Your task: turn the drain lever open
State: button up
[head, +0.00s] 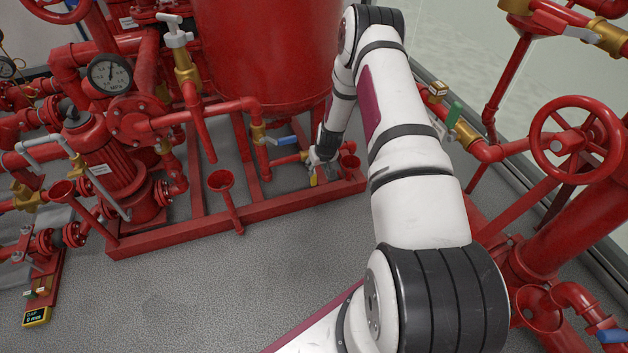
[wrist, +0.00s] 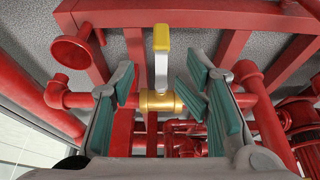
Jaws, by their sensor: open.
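A lever with a yellow grip (wrist: 162,38) and a bare metal stem shows at the top middle of the wrist view. It is fixed to a brass valve body (wrist: 160,102) on a red pipe. In the head view a bit of its yellow grip (head: 313,180) shows low by the tank frame. My gripper (wrist: 161,75) is open, its teal-padded fingers on either side of the lever stem, with visible gaps. The gripper also shows small in the head view (head: 325,170), partly hiding the valve. I cannot tell the depth between fingertips and lever.
A blue-handled lever (head: 286,140) sits just left of my gripper. Red funnels (head: 221,180) and the red base frame (head: 170,236) stand close by. A large red tank (head: 268,50) rises behind. A red handwheel (head: 575,140) is at right.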

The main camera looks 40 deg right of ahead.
aim_at(314, 177)
jog(key=b+x, duration=0.4)
jog(key=x, duration=0.8)
jog(key=shift+f+b, duration=0.15)
jog(key=shift+b, duration=0.2)
jog(key=shift+a, duration=0.1)
grip_shut()
